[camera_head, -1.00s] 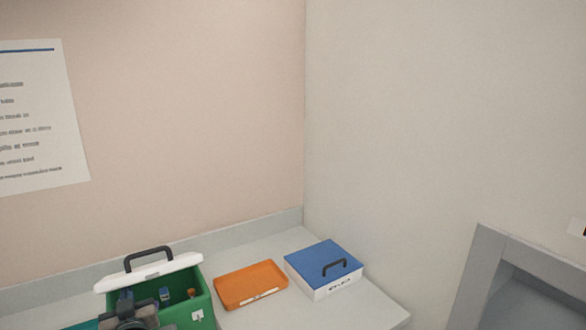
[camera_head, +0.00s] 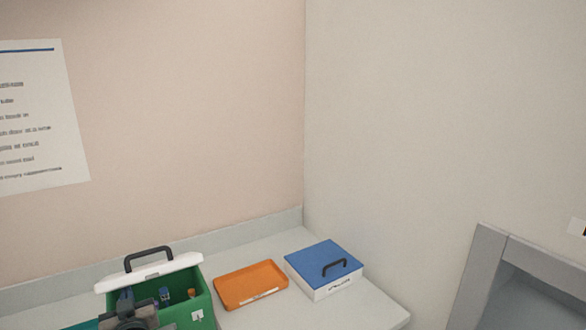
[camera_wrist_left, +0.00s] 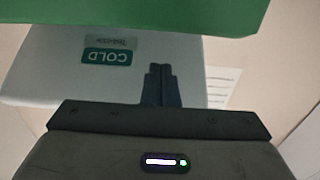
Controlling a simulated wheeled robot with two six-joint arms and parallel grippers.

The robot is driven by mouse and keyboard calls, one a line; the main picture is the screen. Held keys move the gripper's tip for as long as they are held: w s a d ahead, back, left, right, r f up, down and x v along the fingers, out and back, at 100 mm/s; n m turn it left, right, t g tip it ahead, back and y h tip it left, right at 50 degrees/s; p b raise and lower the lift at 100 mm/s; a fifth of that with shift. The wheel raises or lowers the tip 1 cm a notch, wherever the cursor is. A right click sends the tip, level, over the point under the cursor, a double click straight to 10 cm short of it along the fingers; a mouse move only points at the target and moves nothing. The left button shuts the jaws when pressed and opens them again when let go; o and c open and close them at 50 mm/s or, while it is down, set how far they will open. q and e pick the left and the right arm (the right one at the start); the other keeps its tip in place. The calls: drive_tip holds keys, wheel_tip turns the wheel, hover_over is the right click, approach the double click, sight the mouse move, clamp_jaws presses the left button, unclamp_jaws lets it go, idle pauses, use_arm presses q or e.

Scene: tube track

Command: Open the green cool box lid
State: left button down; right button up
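The green cool box (camera_head: 200,305) stands at the lower left of the head view, cut by the bottom edge. Its white lid (camera_head: 183,264) with a dark handle (camera_head: 148,257) is raised and tilted at the back, so the inside shows. My left gripper (camera_head: 130,310) is at the box's front, partly hiding the inside. In the left wrist view, the fingers (camera_wrist_left: 160,84) are together with nothing seen between them. They overlap the white lid (camera_wrist_left: 50,65) with its COLD label in that view; I cannot tell whether they touch it. My right gripper is out of view.
Several small tubes (camera_head: 164,294) show inside the box. An orange tray (camera_head: 250,284) and a white box with a blue lid (camera_head: 324,262) stand to its right on the pale counter (camera_head: 320,316). Walls close the back and right. The counter's front right is clear.

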sight(123, 279)
use_arm(q)
drive_tip(key=shift+w+a+r, duration=0.2)
drive_tip(key=shift+w+r, duration=0.1)
drive_tip(key=shift+r, duration=0.35)
drive_tip(key=shift+w+a+r, duration=0.1)
drive_tip(key=shift+w+r, duration=0.05)
drive_tip(key=shift+r, duration=0.05)
drive_tip(key=shift+w+a+r+p, duration=0.4)
drive_tip(key=shift+w+r+p, duration=0.25)
drive_tip(key=shift+r, duration=0.15)
drive_tip(key=shift+w+a+r, duration=0.1)
drive_tip(key=shift+w, duration=0.1)
drive_tip(key=shift+r, duration=0.1)
